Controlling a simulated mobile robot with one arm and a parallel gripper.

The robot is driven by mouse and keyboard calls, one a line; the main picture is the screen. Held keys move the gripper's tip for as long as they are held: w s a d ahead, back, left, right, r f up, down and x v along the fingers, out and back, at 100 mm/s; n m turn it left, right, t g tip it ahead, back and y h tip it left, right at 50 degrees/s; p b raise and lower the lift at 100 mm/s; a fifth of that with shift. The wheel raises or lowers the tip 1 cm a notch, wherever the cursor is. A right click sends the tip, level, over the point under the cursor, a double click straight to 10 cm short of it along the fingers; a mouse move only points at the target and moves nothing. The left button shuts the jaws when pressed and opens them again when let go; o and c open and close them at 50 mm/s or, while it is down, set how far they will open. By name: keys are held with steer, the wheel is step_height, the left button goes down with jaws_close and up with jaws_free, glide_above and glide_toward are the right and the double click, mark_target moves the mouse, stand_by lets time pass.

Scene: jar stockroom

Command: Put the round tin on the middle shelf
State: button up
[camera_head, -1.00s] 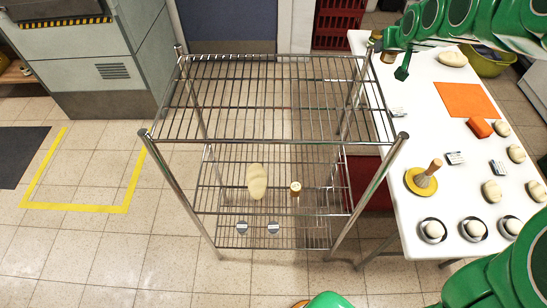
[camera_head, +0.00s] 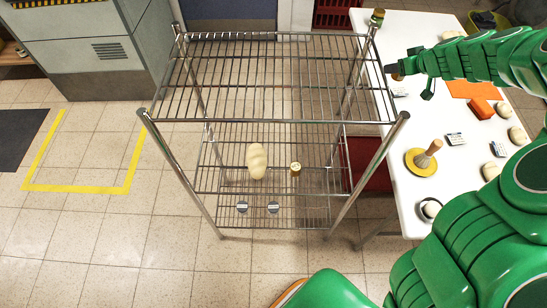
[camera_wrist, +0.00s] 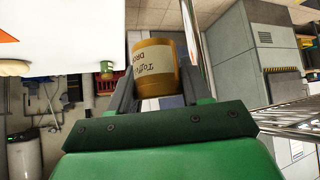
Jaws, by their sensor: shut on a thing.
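My gripper (camera_head: 394,73) is shut on an amber-brown round tin with a cream label (camera_wrist: 155,68). Its fingers (camera_wrist: 158,85) lie on both sides of the tin, and the label text reads upside down. In the head view the held tin (camera_head: 398,77) is small and partly hidden by the gripper, between the rack's right side and the white table. The wire rack (camera_head: 270,80) stands left of the gripper. Below its top shelf, a lower shelf (camera_head: 222,178) shows through the wires, bearing a pale loaf (camera_head: 257,160) and a small gold-topped jar (camera_head: 295,169).
The white table (camera_head: 405,190) on the right holds a brush on a yellow dish (camera_head: 420,163), an orange block (camera_head: 481,108) and several pale buns. A dark jar (camera_head: 377,17) stands at its far corner. The rack's posts (camera_head: 370,160) are close by. Its top shelf is empty.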

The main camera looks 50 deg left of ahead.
steer(key=shift+s+a+f+n+g, duration=0.3)
steer(key=shift+s+f+n+g, duration=1.3)
steer(key=shift+f, duration=2.65)
steer(key=shift+s+a+f+n+g, duration=0.25)
steer(key=shift+s+f+n+g, duration=1.35)
steer(key=shift+f, duration=2.6)
steer(key=s+a+f+n+g+h, duration=0.1)
steer(key=s+a+f+n+g, duration=0.1)
steer(key=s+a+n, duration=0.3)
steer(key=s+a+f+n+g+h, duration=0.1)
steer(key=s+a+f+n, duration=0.15)
steer(key=s, duration=0.55)
steer(key=shift+w+a+f, duration=0.1)
steer(key=shift+f, duration=1.45)
steer(key=shift+a+f, duration=0.1)
steer(key=shift+f, duration=1.4)
steer(key=shift+f, duration=1.85)
steer(key=shift+f, duration=0.1)
